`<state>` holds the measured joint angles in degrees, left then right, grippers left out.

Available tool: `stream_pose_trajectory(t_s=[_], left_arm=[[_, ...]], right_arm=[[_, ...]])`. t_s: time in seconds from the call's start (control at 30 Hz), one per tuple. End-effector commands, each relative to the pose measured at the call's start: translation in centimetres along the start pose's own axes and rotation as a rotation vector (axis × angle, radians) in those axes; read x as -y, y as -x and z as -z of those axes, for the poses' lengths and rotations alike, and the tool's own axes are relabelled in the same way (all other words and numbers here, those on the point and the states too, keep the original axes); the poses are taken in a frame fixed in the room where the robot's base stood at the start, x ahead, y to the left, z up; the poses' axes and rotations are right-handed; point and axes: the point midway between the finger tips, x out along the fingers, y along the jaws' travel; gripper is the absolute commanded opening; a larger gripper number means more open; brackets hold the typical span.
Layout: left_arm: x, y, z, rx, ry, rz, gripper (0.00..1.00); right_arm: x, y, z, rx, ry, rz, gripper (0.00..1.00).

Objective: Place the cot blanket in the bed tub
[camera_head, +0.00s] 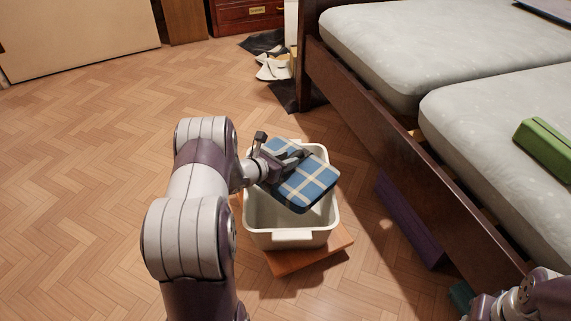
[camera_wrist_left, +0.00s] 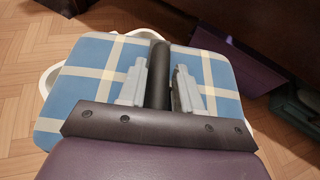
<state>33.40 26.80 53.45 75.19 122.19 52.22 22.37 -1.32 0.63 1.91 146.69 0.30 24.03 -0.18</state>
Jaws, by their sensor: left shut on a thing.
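The cot blanket (camera_head: 305,187) is a folded blue plaid bundle with cream stripes. My left gripper (camera_head: 296,158) is shut on it and holds it tilted over the bed tub. The left wrist view shows the blanket (camera_wrist_left: 90,75) beneath the gripper's two fingers (camera_wrist_left: 160,88). The bed tub (camera_head: 290,237) is a white open bin with a front handle; the blanket covers the back right part of its opening. The tub's visible interior is empty. At the lower right, part of my right arm shows, but its gripper is outside the picture.
The tub stands on a low orange-brown board (camera_head: 318,257). A dark wooden bed (camera_head: 400,165) with pale mattresses is close on the right. A purple panel (camera_head: 408,222) leans by its side. A green box (camera_head: 545,146) lies on the mattress. Floor on the left is clear.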

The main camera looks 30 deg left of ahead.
Motion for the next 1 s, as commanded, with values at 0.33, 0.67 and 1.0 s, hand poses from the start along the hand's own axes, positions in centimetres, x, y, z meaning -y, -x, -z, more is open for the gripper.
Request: stream_pose_trajectory(t_s=[0.33,0.67,1.0], left_arm=[[0.0,-0.3,0.6,0.002,-0.001,0.0,0.0],[0.0,-0.4,0.9,0.0,0.0,0.0,0.59],[0.0,-0.1,0.3,0.001,-0.001,0.0,0.59]], right_arm=[[0.0,-0.6,-0.1,-0.001,0.0,0.0,0.43],[0.0,-0.8,-0.1,-0.001,0.0,0.0,0.43],[0.0,-0.2,0.0,-0.001,0.0,0.0,0.43]])
